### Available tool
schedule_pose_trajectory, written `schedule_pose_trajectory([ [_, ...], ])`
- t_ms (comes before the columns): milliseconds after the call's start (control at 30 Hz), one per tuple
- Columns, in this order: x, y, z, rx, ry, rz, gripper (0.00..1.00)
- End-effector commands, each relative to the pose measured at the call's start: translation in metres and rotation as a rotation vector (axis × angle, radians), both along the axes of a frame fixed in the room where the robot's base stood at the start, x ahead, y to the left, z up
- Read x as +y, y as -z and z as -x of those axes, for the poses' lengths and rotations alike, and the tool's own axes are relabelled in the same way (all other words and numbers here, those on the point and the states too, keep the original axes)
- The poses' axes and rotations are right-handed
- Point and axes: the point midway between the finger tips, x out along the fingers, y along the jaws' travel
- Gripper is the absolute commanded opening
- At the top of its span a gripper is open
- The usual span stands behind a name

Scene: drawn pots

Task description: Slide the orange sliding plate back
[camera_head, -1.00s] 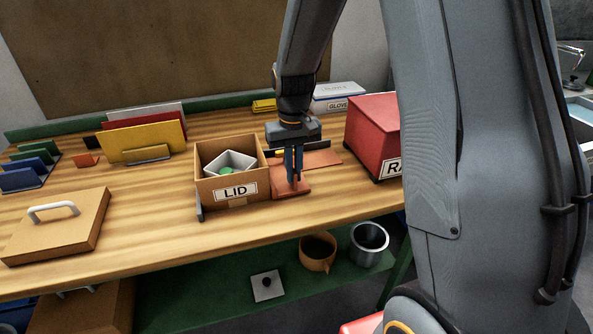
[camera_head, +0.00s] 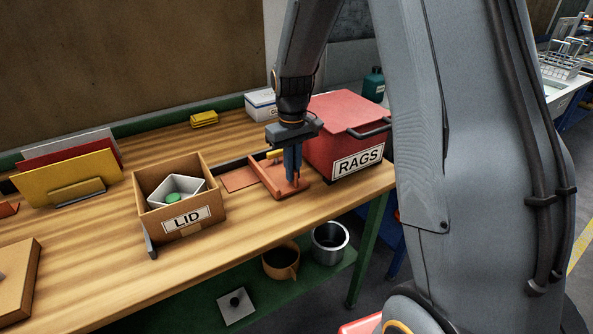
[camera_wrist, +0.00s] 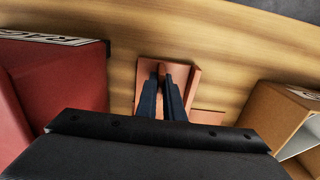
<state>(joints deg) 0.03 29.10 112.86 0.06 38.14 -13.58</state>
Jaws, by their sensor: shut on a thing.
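The orange sliding plate (camera_head: 268,172) lies on the workbench between the cardboard box labelled LID and the red RAGS box, close beside the red box. My gripper (camera_head: 293,182) is shut on an upright part of the plate. The wrist view shows both dark fingers (camera_wrist: 167,95) closed together over the plate (camera_wrist: 192,78), hiding much of the grip. A flat orange patch (camera_head: 239,178) lies on the bench just left of the plate. A dark rail (camera_head: 233,165) runs behind the plate, partly hidden, and a small yellow piece (camera_head: 275,153) sits by it.
The red RAGS box (camera_head: 325,135) stands right of the plate, leaving little room. The LID box (camera_head: 147,202) stands left, holding a grey tray. Yellow and red panels (camera_head: 60,186) stand at far left. The bench's front edge is near; a pot and cup (camera_head: 330,240) sit below.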

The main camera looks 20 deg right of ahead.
Motion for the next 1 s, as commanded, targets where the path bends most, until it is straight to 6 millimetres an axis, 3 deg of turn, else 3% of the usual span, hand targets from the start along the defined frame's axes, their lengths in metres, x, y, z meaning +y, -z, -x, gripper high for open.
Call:
schedule_pose_trajectory([
  [333, -0.004, -0.002, -0.004, -0.007, -0.003, 0.002, 0.00],
  [400, -0.005, -0.002, -0.004, -0.008, -0.001, 0.002, 0.18],
  [467, -0.005, -0.002, -0.004, -0.007, -0.002, 0.002, 0.27],
  [800, -0.001, -0.003, -0.003, -0.004, -0.007, 0.001, 0.27],
  [1000, 0.000, -0.028, -0.005, -0.009, -0.008, 0.001, 0.27],
])
